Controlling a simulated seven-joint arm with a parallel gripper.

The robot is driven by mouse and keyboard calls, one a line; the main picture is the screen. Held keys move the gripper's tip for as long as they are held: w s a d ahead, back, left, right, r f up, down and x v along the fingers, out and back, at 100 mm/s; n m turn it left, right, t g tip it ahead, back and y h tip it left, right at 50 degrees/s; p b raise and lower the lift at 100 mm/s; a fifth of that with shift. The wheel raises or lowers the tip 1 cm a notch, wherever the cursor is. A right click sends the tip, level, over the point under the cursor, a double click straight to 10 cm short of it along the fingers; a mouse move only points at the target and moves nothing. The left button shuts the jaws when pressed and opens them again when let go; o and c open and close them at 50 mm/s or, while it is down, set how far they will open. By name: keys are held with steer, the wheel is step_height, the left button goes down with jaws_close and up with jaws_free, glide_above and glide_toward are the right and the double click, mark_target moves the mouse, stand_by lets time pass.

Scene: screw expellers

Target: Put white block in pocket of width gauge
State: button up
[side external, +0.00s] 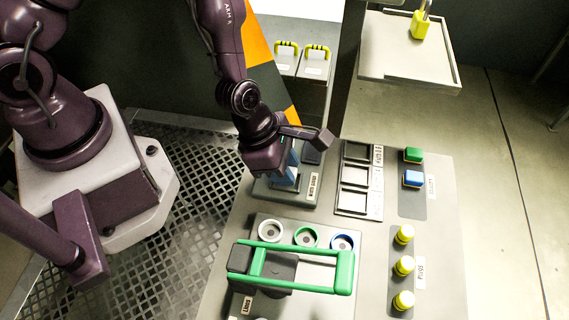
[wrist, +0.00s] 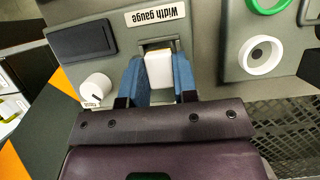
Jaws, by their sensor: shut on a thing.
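The white block (wrist: 159,72) sits between the blue fingers of my gripper (wrist: 157,80) in the wrist view, held from both sides. The width gauge (wrist: 210,80) is a grey-green box with a "Width gauge" label. Its pocket (wrist: 157,43) is a rectangular opening at the far end of the block. The block lies in line with the pocket; I cannot tell how far it is inside. In the side view my gripper (side external: 286,178) points down at the width gauge (side external: 300,199), and the block is hidden there.
A white knob (wrist: 96,89) and a dark panel (wrist: 82,41) lie beside the pocket. A three-slot tray (side external: 355,176), a green block (side external: 413,155) and a blue block (side external: 412,179) are to the right. A green-handled frame (side external: 345,272) and rings stand in front.

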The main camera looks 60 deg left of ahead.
steer(key=shift+f, duration=0.55)
stand_by(1.1)
steer(key=o, duration=0.8)
steer(key=shift+c, duration=0.9)
steer(key=shift+o, duration=1.1)
steer(key=shift+w+r, duration=0.1)
steer(key=shift+r, duration=4.5)
